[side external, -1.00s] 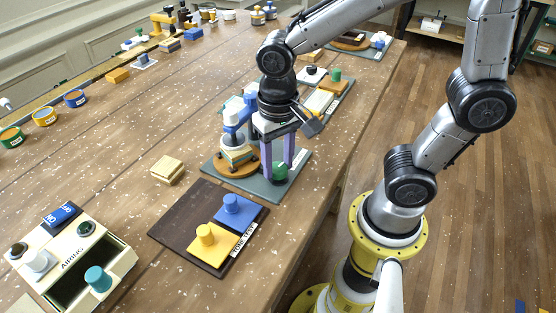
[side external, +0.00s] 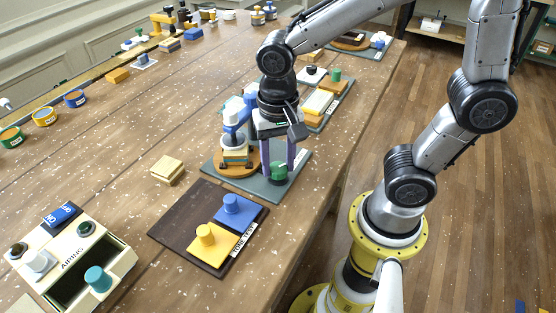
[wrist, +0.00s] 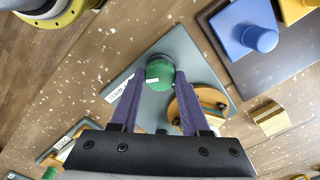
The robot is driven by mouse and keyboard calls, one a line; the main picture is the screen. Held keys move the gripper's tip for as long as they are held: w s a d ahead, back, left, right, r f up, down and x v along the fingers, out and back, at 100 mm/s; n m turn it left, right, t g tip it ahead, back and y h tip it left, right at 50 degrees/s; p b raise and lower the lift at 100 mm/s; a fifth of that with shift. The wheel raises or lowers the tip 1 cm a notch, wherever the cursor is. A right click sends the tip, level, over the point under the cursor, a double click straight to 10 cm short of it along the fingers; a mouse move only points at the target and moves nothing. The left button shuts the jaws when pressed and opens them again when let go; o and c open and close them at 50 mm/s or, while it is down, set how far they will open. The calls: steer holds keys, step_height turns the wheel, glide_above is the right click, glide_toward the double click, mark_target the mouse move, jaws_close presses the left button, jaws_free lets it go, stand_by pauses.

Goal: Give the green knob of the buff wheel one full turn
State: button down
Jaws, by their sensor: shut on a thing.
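The green knob (side external: 279,172) stands upright on the right part of a grey-green board (side external: 262,192). Beside it, to the left, is the round orange-tan buff wheel (side external: 217,163), with a small block on it under a blue and white upright part (side external: 233,124). My gripper (side external: 279,167) points down with its two purple fingers on either side of the knob, shut on it. In the wrist view the knob (wrist: 160,73) shows between the fingertips, and part of the wheel (wrist: 180,108) shows beyond the right finger, which partly hides it.
Another board with a green knob (side external: 334,75) lies behind my gripper. The table edge is close at right.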

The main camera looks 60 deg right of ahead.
mark_target(278, 167)
steer(key=shift+r, duration=0.1)
steer(key=shift+c, duration=1.9)
jaws_free()
step_height(278, 167, up, 14)
